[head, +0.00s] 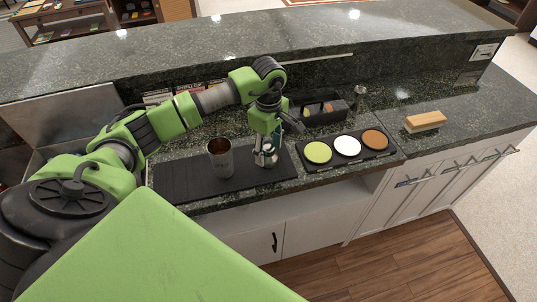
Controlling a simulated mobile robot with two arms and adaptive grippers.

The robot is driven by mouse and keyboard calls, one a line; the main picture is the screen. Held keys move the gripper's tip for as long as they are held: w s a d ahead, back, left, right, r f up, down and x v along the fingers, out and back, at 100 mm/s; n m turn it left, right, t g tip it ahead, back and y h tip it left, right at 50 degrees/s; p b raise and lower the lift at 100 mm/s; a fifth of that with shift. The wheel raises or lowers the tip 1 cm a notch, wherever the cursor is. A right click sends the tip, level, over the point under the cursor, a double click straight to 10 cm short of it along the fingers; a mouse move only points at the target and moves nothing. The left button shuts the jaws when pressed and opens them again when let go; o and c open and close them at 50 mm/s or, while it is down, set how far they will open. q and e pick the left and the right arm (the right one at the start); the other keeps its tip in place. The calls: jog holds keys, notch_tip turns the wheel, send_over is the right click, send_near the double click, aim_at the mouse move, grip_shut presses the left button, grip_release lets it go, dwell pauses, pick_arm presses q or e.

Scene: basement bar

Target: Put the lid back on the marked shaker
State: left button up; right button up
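A metal shaker cup (220,159) stands upright and open at the top on a black mat (183,180); its inside looks brown. I cannot make out a mark on it. My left gripper (266,158) points down over the mat, just right of this cup and apart from it. A shiny metallic piece shows between and behind its fingers; they hide most of it. I cannot tell whether it is the lid or another shaker, or whether the fingers grip it. My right gripper is not in view.
Right of the gripper, a black tray (303,160) holds green, white and orange-brown discs. Behind it stand a dark caddy (322,112) and a small metal jigger-like item (360,93). A wooden brush or block (425,121) lies farther right. A raised ledge (180,52) runs behind.

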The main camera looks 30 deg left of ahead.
aim_at(269, 147)
pick_arm(q)
jog(key=c, duration=1)
jog(key=shift+c, duration=0.2)
notch_tip(269, 147, up, 9)
jog(key=b, duration=0.3)
jog(key=shift+f, duration=0.1)
jog(key=shift+r, duration=0.65)
